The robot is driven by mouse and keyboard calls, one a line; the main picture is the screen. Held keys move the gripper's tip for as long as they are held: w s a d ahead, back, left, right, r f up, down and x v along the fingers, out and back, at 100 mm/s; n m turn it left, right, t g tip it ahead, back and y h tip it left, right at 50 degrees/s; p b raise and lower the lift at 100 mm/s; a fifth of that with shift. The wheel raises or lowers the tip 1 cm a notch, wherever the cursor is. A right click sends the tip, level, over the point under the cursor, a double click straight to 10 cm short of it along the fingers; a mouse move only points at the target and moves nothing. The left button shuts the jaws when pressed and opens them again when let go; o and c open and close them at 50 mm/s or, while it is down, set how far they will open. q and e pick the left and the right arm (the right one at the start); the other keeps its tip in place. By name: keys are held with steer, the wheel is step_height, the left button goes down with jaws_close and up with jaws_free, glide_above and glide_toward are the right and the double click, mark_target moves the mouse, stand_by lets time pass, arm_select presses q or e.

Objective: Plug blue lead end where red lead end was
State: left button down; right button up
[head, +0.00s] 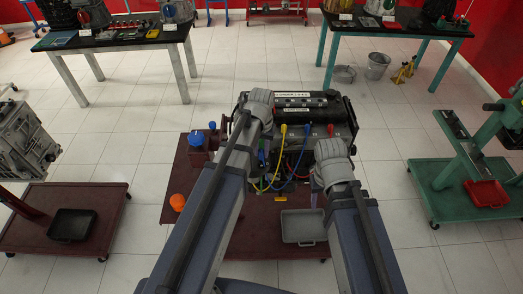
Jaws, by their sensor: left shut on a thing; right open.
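The engine (300,104) stands on a dark red stand in the middle. On its near side a yellow lead end (284,129), a blue lead end (308,127) and a red lead end (331,129) stand in a row. Another blue piece of lead (262,156) shows beside my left arm. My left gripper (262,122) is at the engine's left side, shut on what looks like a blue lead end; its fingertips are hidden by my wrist. My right gripper (326,160) is open at the engine's near right side, below the red end. Its fingertips are largely hidden.
Looping leads (285,175) hang between my arms. The dark red stand (192,226) carries a blue-capped part (197,139), an orange object (177,202) and a grey tray (304,226). A green stand (440,190) is at the right. Floor is clear behind the engine.

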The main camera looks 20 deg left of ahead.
arm_select(q)
steer(key=shift+f+b, duration=0.8)
steer(key=shift+f, duration=0.05)
stand_by(1.0)
steer(key=c, duration=0.6)
jaws_free()
step_height(320, 180, up, 8)
steer(key=p, duration=0.8)
steer(key=s+d+f+m+b, duration=0.1)
steer(key=s+d+f+b, duration=0.2)
steer(key=f+b, duration=0.3)
steer(key=s+d+f+m+b, duration=0.1)
steer(key=s+d+f+b, duration=0.3)
steer(key=s+f+b, duration=0.2)
steer(key=s+d+f+m+y+b, duration=0.1)
steer(key=s+d+f+m+b, duration=0.1)
steer(key=s+f+b, duration=0.3)
step_height(320, 180, down, 3)
steer(key=d+b, duration=0.1)
steer(key=b, duration=0.2)
steer(key=shift+s+d, duration=0.15)
steer(key=shift+d, duration=0.1)
steer(key=shift+f, duration=0.1)
